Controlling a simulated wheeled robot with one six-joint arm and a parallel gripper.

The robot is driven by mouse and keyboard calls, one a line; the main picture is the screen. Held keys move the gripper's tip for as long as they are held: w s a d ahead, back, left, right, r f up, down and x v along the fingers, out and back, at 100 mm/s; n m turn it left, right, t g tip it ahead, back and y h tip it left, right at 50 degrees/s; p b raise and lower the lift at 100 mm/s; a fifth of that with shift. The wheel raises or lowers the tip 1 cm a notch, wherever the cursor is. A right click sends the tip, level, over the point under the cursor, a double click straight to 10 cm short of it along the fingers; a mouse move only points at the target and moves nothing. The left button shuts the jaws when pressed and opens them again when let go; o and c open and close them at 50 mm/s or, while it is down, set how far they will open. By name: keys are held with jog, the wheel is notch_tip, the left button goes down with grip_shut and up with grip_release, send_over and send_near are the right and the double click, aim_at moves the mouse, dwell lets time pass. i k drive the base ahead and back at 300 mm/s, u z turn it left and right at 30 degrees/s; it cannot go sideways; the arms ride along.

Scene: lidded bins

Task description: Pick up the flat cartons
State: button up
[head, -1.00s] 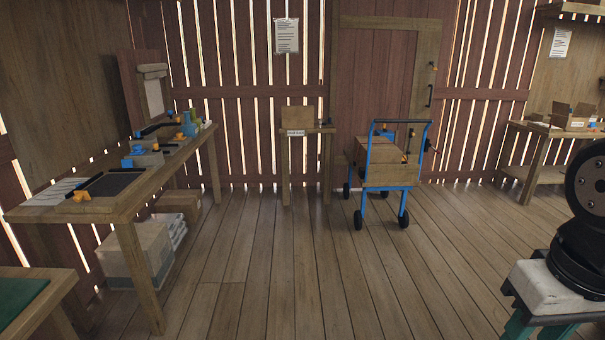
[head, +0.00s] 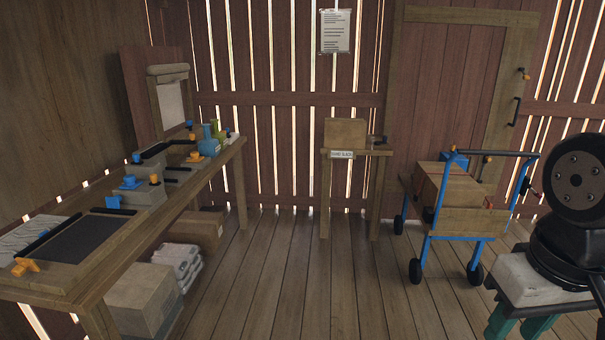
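I cannot pick out flat cartons with certainty. Pale grey flat pieces (head: 38,232) lie on the near left part of the long wooden workbench (head: 85,290), beside a dark panel; they are too small to tell what they are. A closed brown box (head: 205,230) and a larger pale box (head: 145,300) stand on the floor under the bench. Another box (head: 345,133) stands on a small table at the back wall. My gripper is out of view; only part of my arm shows at the right edge.
A blue-framed cart (head: 425,250) carrying boxes (head: 440,195) stands on the right, before a wooden door (head: 445,100). White bags (head: 180,262) lie under the bench. Blue and orange clamps and bottles (head: 210,138) are on the bench. The plank floor (head: 300,280) in the middle is clear.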

aim_at(339, 134)
jog(key=u, duration=0.2)
jog(key=i, duration=4.95)
